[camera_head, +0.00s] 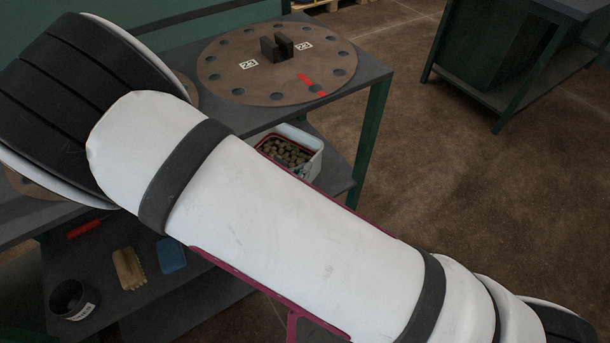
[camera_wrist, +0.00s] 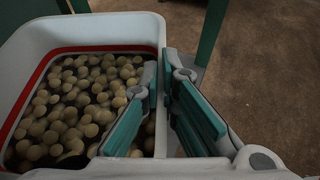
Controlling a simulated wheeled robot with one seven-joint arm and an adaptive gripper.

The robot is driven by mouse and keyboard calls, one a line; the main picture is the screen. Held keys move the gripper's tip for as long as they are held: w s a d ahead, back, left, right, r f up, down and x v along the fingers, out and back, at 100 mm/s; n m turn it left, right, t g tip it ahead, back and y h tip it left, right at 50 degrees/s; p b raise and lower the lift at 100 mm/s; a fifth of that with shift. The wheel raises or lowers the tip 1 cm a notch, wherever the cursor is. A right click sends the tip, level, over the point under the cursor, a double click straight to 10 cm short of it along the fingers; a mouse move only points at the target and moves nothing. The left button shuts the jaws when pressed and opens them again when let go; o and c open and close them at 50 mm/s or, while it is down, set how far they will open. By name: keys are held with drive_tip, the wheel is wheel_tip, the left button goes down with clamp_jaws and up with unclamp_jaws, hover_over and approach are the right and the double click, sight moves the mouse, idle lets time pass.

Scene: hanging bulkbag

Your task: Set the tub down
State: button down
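The white tub (camera_head: 314,140) has a red band inside its rim and is full of small round tan pieces. In the head view it is at the shelf under the tabletop, partly hidden by my arm; I cannot tell whether its base touches the shelf. In the wrist view the tub (camera_wrist: 120,27) fills the left side. My gripper (camera_wrist: 160,66) has its teal-padded fingers on either side of the tub's right wall, one inside and one outside, with the tips close against it. It looks shut on that wall. My gripper is hidden in the head view.
A round brown plate (camera_head: 225,60) with a dark block lies on the tabletop above. On the lower shelf are a brush (camera_head: 129,268), a dark cup (camera_head: 72,299) and a blue item (camera_head: 171,254). The shelf (camera_head: 333,182) shows bare right of the tub. Open floor lies beyond.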

drive_tip(key=shift+w+d, duration=0.4)
drive_tip(key=shift+w, duration=0.25)
drive_tip(key=shift+w+d+f+b, duration=0.15)
drive_tip(key=shift+f+b, duration=0.5)
drive_tip(key=shift+f, duration=1.25)
drive_tip(key=c, duration=2.2)
unclamp_jaws()
drive_tip(key=shift+f, duration=0.15)
drive_tip(key=shift+c, duration=0.2)
drive_tip(key=o, duration=0.4)
drive_tip(key=shift+o, duration=0.2)
drive_tip(key=shift+r, duration=0.3)
drive_tip(key=p+v, duration=0.2)
drive_tip(key=v, duration=1)
